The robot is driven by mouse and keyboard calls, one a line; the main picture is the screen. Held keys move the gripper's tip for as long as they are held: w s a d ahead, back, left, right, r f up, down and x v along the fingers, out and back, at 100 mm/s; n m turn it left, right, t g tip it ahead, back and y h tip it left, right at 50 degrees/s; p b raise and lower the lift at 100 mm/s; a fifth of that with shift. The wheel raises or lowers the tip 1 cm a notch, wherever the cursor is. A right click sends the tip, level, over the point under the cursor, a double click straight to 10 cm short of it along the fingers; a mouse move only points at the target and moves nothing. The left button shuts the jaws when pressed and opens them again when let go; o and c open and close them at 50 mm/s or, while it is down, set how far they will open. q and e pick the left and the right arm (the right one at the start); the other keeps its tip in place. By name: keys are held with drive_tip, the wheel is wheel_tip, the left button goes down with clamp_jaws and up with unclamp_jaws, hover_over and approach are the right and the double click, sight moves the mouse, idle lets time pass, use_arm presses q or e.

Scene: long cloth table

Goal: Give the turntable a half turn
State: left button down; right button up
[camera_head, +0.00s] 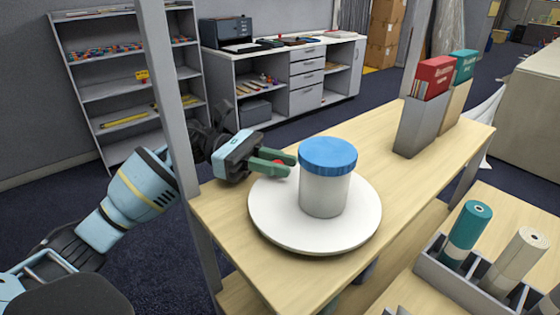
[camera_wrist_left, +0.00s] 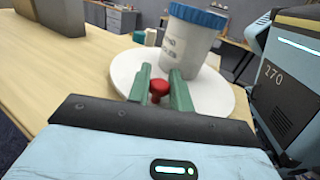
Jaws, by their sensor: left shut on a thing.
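The turntable is a round white disc (camera_head: 280,228) on the wooden table. A white tub with a blue lid (camera_head: 326,188) stands upright on it, near its middle. A small red knob (camera_head: 279,162) sits at the disc's rim on the left side. My left gripper (camera_head: 282,161) has its green fingers either side of the knob, shut on it. In the left wrist view, the red knob (camera_wrist_left: 159,87) shows between the fingers, with the disc (camera_wrist_left: 128,66) and the tub (camera_wrist_left: 188,42) behind. My right gripper is not in view.
A grey rack (camera_head: 455,282) with teal and cream rolls is at the lower right. A grey post (camera_head: 166,90) rises at the table's left corner. Bare wood lies right of the disc.

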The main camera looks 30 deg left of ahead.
use_arm(q)
drive_tip(key=shift+s+n+t, duration=0.3)
drive_tip(key=shift+n+t, duration=0.1)
drive_tip(key=shift+t, duration=0.2)
drive_tip(key=c, duration=1.3)
unclamp_jaws()
drive_tip(key=shift+a, duration=0.1)
drive_tip(key=shift+c, duration=0.2)
drive_tip(key=shift+w, duration=0.1)
